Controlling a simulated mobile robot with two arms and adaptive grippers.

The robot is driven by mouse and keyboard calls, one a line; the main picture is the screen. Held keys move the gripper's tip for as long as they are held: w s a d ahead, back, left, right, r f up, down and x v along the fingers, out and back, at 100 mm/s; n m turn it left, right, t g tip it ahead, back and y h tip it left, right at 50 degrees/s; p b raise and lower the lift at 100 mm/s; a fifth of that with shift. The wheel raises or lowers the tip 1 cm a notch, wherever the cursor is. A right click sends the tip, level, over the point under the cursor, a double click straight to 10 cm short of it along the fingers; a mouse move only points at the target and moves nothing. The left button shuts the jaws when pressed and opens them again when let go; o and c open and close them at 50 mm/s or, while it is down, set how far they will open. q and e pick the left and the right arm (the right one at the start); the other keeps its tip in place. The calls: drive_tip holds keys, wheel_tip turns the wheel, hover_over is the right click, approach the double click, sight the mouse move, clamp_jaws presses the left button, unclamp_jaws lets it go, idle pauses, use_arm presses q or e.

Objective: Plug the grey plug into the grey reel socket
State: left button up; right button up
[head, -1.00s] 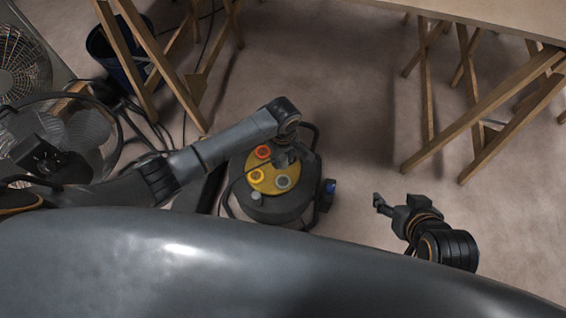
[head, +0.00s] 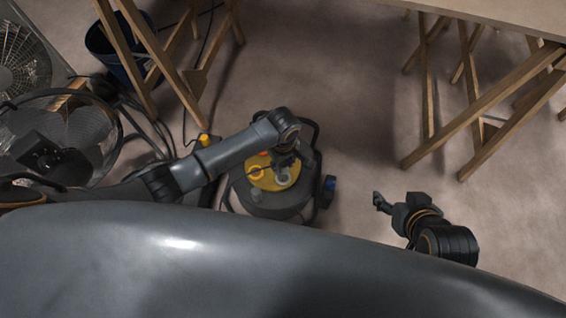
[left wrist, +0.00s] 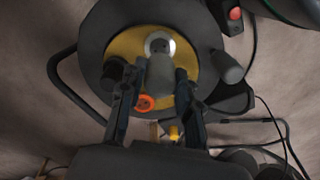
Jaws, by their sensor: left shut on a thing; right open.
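The cable reel (head: 240,196) stands on the floor with a yellow face (head: 268,183). The grey reel socket (head: 283,178) is on the face's right; in the left wrist view the socket (left wrist: 160,43) is at the top of the face. My left gripper (head: 284,168) is over the reel. In the left wrist view the gripper (left wrist: 157,88) is shut on the grey plug (left wrist: 159,76), whose far end is close to the socket's edge. I cannot tell whether they touch. My right gripper (head: 380,203) is open and empty, right of the reel.
A yellow object (head: 205,140) shows behind my left arm. Fans (head: 75,135), a blue bucket (head: 112,52) and wooden trestles (head: 485,115) stand around. A dark hull fills the front.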

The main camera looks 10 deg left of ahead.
sight(283, 171)
use_arm(q)
drive_tip(key=shift+f+b, duration=0.8)
drive_tip(key=shift+b, duration=0.05)
drive_tip(key=shift+f+b, duration=0.2)
drive_tip(key=shift+b, duration=0.1)
drive_tip(key=shift+f+b, duration=0.3)
drive_tip(key=shift+b, duration=0.05)
use_arm(e)
drive_tip(key=shift+w+a+r+t+y, duration=1.2)
drive_tip(key=shift+w+a+r+t, duration=0.7)
drive_tip(key=shift+w+r+t, duration=2.45)
use_arm(q)
drive_tip(key=shift+f+b, duration=0.6)
drive_tip(key=shift+b, duration=0.1)
drive_tip(key=shift+f+b, duration=0.55)
drive_tip(key=shift+b, duration=0.15)
drive_tip(key=shift+f+b, duration=0.2)
drive_tip(key=shift+b, duration=0.1)
use_arm(e)
wheel_tip(283, 171, up, 16)
drive_tip(key=s+a+t+y, duration=0.1)
drive_tip(key=s+t+y, duration=0.1)
drive_tip(key=t, duration=0.6)
drive_tip(key=shift+a+f+n+y, duration=0.15)
drive_tip(key=shift+a+n+y, duration=0.05)
drive_tip(key=shift+n+y, duration=0.25)
